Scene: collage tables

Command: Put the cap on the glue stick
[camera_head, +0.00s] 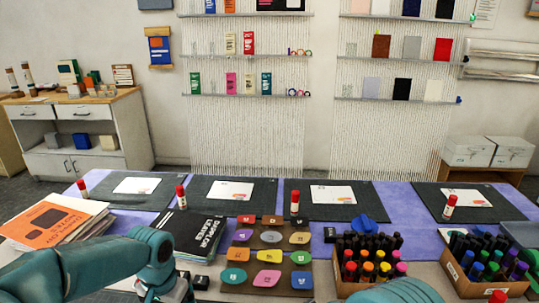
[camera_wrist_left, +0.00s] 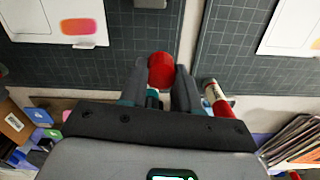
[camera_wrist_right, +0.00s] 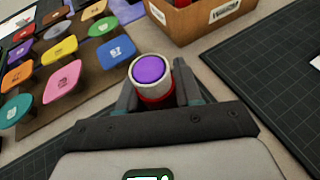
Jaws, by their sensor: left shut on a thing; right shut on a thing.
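In the left wrist view, my left gripper (camera_wrist_left: 160,78) is shut on a round red cap (camera_wrist_left: 161,67), held between the fingertips. In the right wrist view, my right gripper (camera_wrist_right: 156,88) is shut on an uncapped glue stick (camera_wrist_right: 150,74). Its purple glue face and pale rim point toward the camera, with a red part below. The cap and the open stick do not appear together in any view. In the head view my arms enter along the bottom edge, and both fingertips are out of sight.
Capped glue sticks stand by the dark mats, one at the centre (camera_head: 295,203) and one at the right (camera_head: 449,208). A swatch board (camera_head: 226,268), a marker box (camera_head: 345,290), black leaflets (camera_head: 192,232) and an orange-covered stack (camera_head: 50,222) crowd the table's near side.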

